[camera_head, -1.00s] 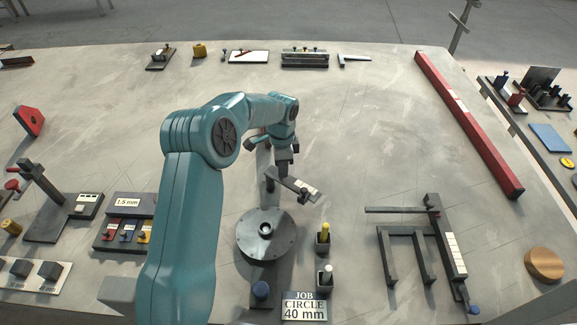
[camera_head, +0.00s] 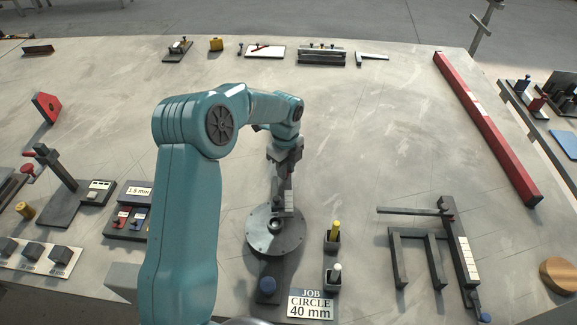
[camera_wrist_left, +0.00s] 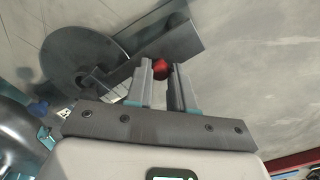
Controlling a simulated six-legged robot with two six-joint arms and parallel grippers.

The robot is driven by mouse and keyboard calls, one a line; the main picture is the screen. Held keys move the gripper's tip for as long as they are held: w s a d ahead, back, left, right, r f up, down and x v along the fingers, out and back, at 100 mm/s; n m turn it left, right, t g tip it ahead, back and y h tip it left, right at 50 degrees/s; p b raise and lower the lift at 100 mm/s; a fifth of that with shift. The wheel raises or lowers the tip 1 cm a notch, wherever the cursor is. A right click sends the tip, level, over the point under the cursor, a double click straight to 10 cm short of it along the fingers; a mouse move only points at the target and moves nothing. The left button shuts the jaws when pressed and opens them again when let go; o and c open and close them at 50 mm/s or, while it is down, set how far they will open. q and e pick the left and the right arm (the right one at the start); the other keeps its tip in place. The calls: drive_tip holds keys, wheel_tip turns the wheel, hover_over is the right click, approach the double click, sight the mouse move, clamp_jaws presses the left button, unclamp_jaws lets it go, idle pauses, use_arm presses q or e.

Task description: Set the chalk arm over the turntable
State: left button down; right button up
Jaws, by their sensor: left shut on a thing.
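The chalk arm (camera_head: 288,203), a grey bar with a white marked scale, points toward me, its near end over the far part of the turntable. The dark round turntable (camera_head: 275,243) has a hub ring at its centre. My left gripper (camera_head: 284,165) is at the far end of the bar, beyond the turntable. In the left wrist view the fingers (camera_wrist_left: 160,88) are around a red knob (camera_wrist_left: 161,68) at the bar, and the disc (camera_wrist_left: 82,55) shows beyond. The exact contact is partly hidden. My right gripper is not in view.
A yellow stick (camera_head: 335,230) and a white stick (camera_head: 336,272) stand in holders right of the turntable. A job sign (camera_head: 311,304) reads circle 40 mm. A dark frame with a scale (camera_head: 465,258) stands to the right. A red beam (camera_head: 488,130) lies farther right. The table's middle is clear.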

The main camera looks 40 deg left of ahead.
use_arm(q)
drive_tip(key=shift+s+a+m, duration=0.15)
drive_tip(key=shift+s+m, duration=0.05)
drive_tip(key=shift+m, duration=0.3)
drive_tip(key=c, duration=1)
unclamp_jaws()
wheel_tip(320, 180, up, 16)
drive_tip(key=shift+r, duration=0.2)
